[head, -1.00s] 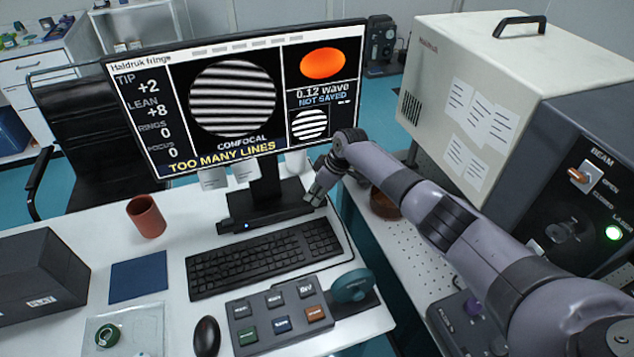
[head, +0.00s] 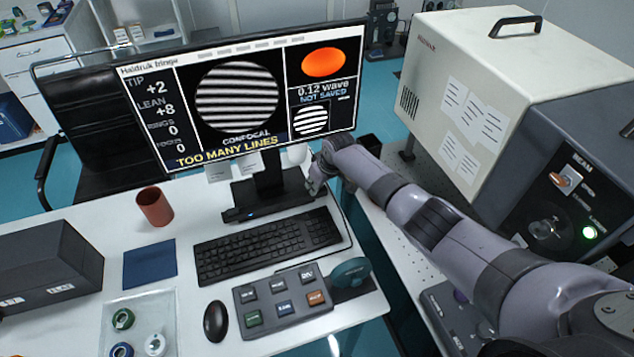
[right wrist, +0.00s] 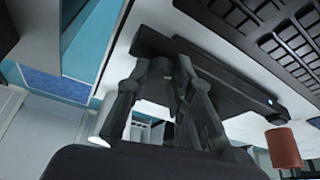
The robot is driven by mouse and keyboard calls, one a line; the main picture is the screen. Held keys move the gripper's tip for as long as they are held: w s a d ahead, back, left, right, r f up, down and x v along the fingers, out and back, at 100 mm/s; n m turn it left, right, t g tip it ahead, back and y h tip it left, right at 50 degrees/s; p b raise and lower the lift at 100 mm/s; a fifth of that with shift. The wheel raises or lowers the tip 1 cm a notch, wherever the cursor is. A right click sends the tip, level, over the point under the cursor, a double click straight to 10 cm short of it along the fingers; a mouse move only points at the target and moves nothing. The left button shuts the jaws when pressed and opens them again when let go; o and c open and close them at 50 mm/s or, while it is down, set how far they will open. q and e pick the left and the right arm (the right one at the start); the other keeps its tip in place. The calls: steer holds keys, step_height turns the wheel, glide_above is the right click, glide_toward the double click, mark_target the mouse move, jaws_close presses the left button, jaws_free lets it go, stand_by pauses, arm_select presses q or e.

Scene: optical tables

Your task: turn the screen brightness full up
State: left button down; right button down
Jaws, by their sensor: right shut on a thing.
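The black monitor (head: 240,95) is lit and shows striped fringe pictures, "TIP +2", "LEAN +8" and "TOO MANY LINES". Its dark bar-shaped base (head: 250,209) stands on the white desk and also shows in the right wrist view (right wrist: 225,75). My right gripper (head: 316,184) is at the right end of this base, below the screen's lower right corner. In the right wrist view its fingers (right wrist: 163,105) are closed around a small dark part (right wrist: 162,80) near the base's end. The fingers hide much of that part; its shape is unclear. My left gripper is out of view.
A red-brown cup (head: 155,206) stands left. A large beige-and-dark instrument (head: 500,100) stands right, across a gap.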

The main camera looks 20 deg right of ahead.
steer(key=shift+w+r, duration=0.1)
steer(key=c, duration=1.4)
jaws_free()
steer(key=v, duration=1.2)
